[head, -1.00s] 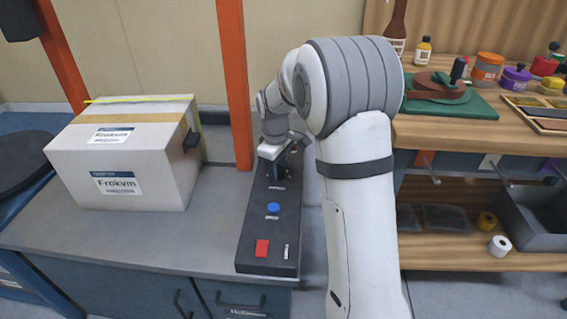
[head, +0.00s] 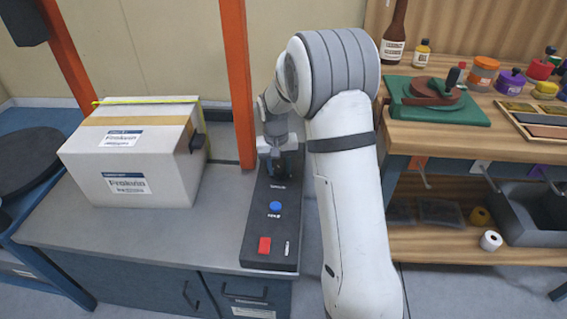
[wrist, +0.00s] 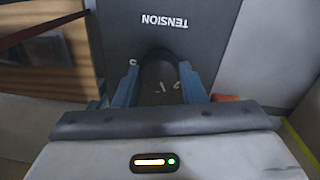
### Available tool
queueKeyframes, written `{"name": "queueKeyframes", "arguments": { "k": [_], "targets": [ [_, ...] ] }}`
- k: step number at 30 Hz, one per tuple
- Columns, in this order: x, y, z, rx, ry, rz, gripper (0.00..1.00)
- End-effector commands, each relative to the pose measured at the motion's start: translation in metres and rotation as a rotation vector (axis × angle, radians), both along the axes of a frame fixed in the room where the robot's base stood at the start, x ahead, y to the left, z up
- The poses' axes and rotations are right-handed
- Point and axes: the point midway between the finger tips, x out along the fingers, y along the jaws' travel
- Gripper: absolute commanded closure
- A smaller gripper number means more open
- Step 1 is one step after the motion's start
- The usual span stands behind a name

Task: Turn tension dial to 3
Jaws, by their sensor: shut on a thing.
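The dark tension dial (wrist: 158,72) stands on the black control panel (wrist: 205,25), just below the white word TENSION, which appears upside down in the wrist view. My gripper (wrist: 160,82) is shut on the dial, with one blue finger on each side of it. Small pale marks show on or around the dial, but I cannot read its setting. In the head view my gripper (head: 280,168) is at the far end of the panel (head: 262,228), and the dial is hidden there.
The panel also carries a blue button (head: 275,206) and a red button (head: 264,245). A taped cardboard box (head: 135,160) stands left of it on the grey counter (head: 190,235). An orange post (head: 238,85) rises close behind my gripper. A wooden shelf bench (head: 460,140) is at right.

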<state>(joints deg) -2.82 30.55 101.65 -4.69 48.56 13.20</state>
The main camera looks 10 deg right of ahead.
Motion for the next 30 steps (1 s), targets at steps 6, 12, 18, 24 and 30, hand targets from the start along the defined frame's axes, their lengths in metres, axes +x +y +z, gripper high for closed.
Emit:
{"name": "queueKeyframes", "arguments": {
  "k": [6, 12, 18, 24, 30],
  "targets": [
    [0.0004, 0.0004, 0.0012, 0.002, 0.0, -0.173, 0.86],
    [0.0006, -0.0009, 0.0007, 0.001, 0.0, -0.289, 0.86],
    [0.0006, -0.0023, 0.0001, 0.0, 0.0, -0.356, 0.86],
    [0.0006, -0.0033, -0.0001, -0.001, 0.0, -0.382, 0.86],
    [0.0005, -0.0042, -0.0002, -0.002, 0.0, -0.385, 0.86]
  ]
}}
